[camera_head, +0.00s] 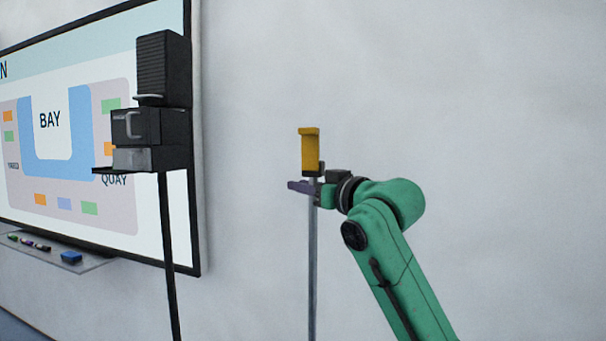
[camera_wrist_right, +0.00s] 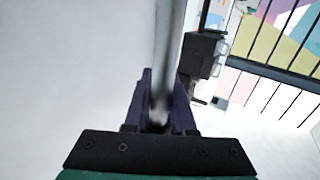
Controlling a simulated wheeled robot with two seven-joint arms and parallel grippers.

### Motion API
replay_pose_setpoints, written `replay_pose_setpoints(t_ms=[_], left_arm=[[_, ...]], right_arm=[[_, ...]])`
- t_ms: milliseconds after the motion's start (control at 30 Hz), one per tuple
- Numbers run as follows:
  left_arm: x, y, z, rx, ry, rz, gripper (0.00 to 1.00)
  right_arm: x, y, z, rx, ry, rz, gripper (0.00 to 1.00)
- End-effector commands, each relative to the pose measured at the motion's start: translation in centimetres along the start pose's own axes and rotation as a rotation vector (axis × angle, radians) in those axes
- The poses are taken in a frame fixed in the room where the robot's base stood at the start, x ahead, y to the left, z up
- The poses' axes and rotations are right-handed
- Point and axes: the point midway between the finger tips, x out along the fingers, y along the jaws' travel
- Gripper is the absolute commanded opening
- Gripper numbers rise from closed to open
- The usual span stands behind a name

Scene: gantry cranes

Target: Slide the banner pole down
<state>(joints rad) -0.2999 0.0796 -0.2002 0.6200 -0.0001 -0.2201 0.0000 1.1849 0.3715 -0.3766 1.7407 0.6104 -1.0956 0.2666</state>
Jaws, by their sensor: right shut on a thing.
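The banner pole (camera_head: 312,265) is a thin grey upright pole in the head view, with a yellow clamp-like piece (camera_head: 309,152) at its top. My right gripper (camera_head: 300,187), on the green arm, is at the pole just below the yellow piece. Its purple fingers are shut on the pole. In the right wrist view, the pole (camera_wrist_right: 166,50) runs up between the two fingers of the right gripper (camera_wrist_right: 160,95), blurred close to the camera. The lower end of the pole is out of view. My left gripper does not show.
A black coffee-machine-like device (camera_head: 150,125) on a black stand (camera_head: 168,255) stands left of the pole. Behind it a framed board (camera_head: 75,130) hangs on the wall, with a pen ledge (camera_head: 60,255) below. The wall right of the pole is bare.

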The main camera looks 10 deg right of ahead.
Motion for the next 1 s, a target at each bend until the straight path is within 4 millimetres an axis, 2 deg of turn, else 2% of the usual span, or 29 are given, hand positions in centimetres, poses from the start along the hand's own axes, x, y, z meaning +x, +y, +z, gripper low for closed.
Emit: replay_pose_setpoints(t_ms=[33, 300, 600, 800, 1000], left_arm=[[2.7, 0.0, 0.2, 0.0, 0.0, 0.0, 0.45], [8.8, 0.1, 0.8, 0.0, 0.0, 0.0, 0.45], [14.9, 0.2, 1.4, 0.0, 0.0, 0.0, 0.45], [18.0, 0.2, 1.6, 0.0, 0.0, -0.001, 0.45], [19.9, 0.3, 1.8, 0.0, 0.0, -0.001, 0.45]], right_arm=[[0.1, 0.0, 3.6, 0.001, -0.008, 0.0, 0.0], [0.1, 0.0, 13.3, 0.002, -0.011, 0.0, 0.0], [0.0, 0.0, 23.9, 0.002, -0.011, 0.0, 0.0], [0.0, 0.0, 30.0, 0.002, -0.01, 0.0, 0.0], [-0.1, 0.0, 34.2, 0.001, -0.009, 0.0, 0.0]])
